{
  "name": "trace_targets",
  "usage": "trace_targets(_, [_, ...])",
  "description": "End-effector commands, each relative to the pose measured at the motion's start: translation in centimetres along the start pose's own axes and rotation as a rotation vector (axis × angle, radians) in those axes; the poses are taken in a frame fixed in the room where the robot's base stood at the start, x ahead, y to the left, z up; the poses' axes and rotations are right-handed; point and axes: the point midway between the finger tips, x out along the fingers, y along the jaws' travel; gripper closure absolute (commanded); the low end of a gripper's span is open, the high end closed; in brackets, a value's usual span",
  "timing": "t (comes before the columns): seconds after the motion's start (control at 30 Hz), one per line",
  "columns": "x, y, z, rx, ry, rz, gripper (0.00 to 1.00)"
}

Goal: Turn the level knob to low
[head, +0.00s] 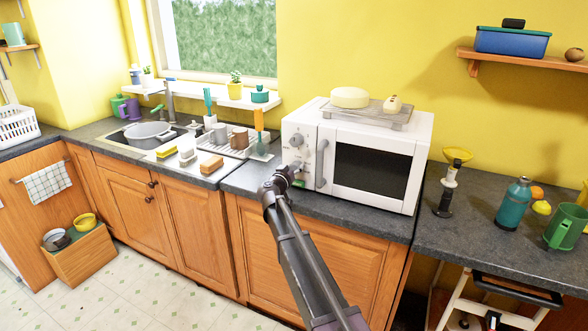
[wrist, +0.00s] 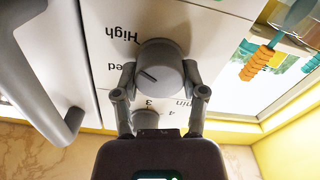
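The level knob (wrist: 166,62) is a round grey dial on the white microwave (head: 369,164), with a dark pointer line slanting left toward its labels. The labels read upside down in the wrist view: "High", and "ed", its start cut off by a finger. No "Low" label is readable. My gripper (wrist: 161,76) has a finger on each side of the knob, seemingly touching it. In the head view my gripper (head: 284,177) is at the lower part of the control panel and mostly hides this knob. A second knob (wrist: 146,119) with numbers is partly hidden behind my gripper.
The microwave door handle (head: 322,164) stands out close to my gripper; it also shows in the wrist view (wrist: 35,70). A rack (head: 368,113) with food sits on top.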

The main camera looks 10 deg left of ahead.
Motion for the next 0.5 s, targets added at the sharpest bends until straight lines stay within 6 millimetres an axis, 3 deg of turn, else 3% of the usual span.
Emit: trace_targets(0.5, [0.04,-0.16,-0.07,-0.054,0.002,-0.002,0.93])
